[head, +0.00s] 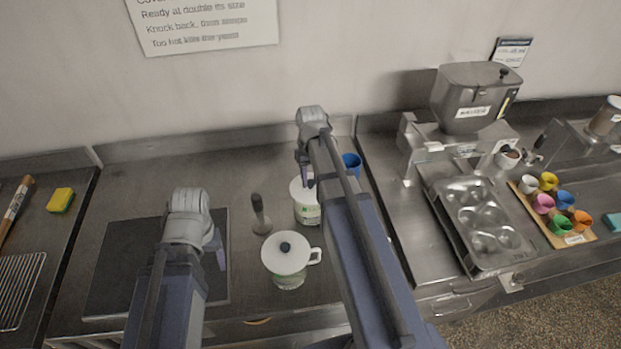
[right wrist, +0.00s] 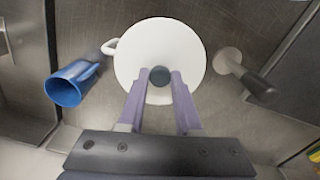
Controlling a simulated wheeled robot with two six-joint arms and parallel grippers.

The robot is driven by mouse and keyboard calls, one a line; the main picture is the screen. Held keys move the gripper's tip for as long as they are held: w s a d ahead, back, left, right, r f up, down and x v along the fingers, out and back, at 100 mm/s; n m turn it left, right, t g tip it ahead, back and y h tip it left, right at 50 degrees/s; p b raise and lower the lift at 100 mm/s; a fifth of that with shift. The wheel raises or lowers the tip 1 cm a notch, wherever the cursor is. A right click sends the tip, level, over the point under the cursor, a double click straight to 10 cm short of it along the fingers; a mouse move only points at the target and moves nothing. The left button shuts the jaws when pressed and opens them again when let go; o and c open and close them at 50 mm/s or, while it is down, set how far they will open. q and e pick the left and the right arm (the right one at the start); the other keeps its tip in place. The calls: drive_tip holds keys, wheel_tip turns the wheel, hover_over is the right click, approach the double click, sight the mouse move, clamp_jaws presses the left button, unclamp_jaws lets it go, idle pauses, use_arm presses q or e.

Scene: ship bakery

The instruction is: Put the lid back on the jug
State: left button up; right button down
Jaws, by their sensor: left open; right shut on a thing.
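A white jug (head: 308,215) with a green label stands on the steel counter, partly hidden by my right arm. My right gripper (head: 306,180) is above it. In the right wrist view, its fingers (right wrist: 160,85) are shut on the dark knob of a round white lid (right wrist: 145,45). The lid lies over the jug, whose handle (right wrist: 109,46) sticks out at its side. I cannot tell whether the lid rests on the rim. A second white jug (head: 288,272) stands nearer, with a dark-knobbed lid on top. My left gripper (head: 216,248) is open and empty.
A grey-handled tool (head: 260,212) stands left of the jugs. A blue mug (head: 351,164) is close behind on the right. A dark mat (head: 120,265) lies below my left gripper. A muffin tin (head: 482,215) and coloured cups (head: 543,204) are further right.

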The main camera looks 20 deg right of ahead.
drive_tip(key=shift+c, duration=0.2)
unclamp_jaws()
idle(0.4)
drive_tip(key=shift+r+p, duration=3.55)
drive_tip(key=shift+f, duration=0.1)
